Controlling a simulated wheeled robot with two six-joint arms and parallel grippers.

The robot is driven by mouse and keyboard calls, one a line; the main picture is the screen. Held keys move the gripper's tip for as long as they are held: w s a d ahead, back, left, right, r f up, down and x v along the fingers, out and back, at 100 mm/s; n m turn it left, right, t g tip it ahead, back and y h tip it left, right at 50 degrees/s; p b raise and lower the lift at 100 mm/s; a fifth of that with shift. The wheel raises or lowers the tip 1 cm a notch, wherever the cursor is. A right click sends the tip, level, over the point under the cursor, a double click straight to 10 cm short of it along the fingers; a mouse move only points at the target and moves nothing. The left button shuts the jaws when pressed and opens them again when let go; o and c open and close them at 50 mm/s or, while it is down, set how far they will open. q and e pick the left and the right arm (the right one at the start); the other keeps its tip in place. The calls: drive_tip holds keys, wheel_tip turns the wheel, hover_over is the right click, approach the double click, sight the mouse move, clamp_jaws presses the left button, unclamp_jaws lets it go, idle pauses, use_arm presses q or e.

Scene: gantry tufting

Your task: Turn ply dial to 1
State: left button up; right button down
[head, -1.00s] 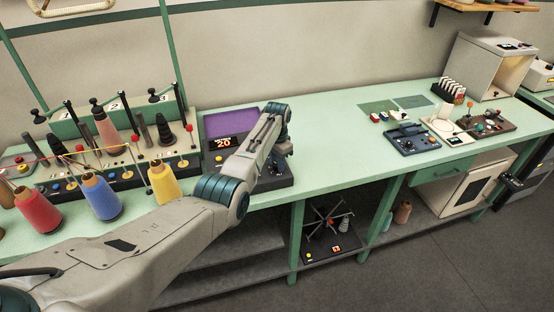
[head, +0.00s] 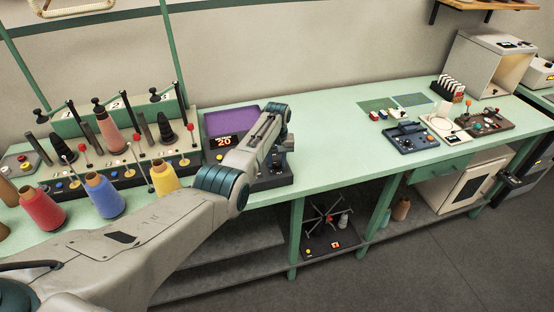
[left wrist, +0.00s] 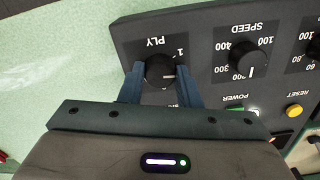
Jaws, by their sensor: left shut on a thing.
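The black PLY dial (left wrist: 160,72) sits on the dark control panel (left wrist: 205,28), with a "1" printed beside it. A pale pointer mark shows on its face, but I cannot tell exactly which number it points at. My left gripper (left wrist: 160,86) is shut on this dial, one blue finger on each side. In the head view my left gripper (head: 277,158) is over the control box (head: 273,183) on the green bench, and my own arm hides most of the panel. My right gripper is not in view.
Yarn cones, including a blue one (head: 104,196), stand at left. The bench middle (head: 335,145) is clear.

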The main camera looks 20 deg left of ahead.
sight(277, 162)
use_arm(q)
drive_tip(key=n, duration=0.4)
drive_tip(key=shift+r+n, duration=0.1)
drive_tip(key=shift+n, duration=1.6)
drive_tip(key=o, duration=1)
wheel_tip(277, 162, up, 11)
drive_tip(key=shift+f+b, duration=0.15)
drive_tip(key=shift+b, duration=0.8)
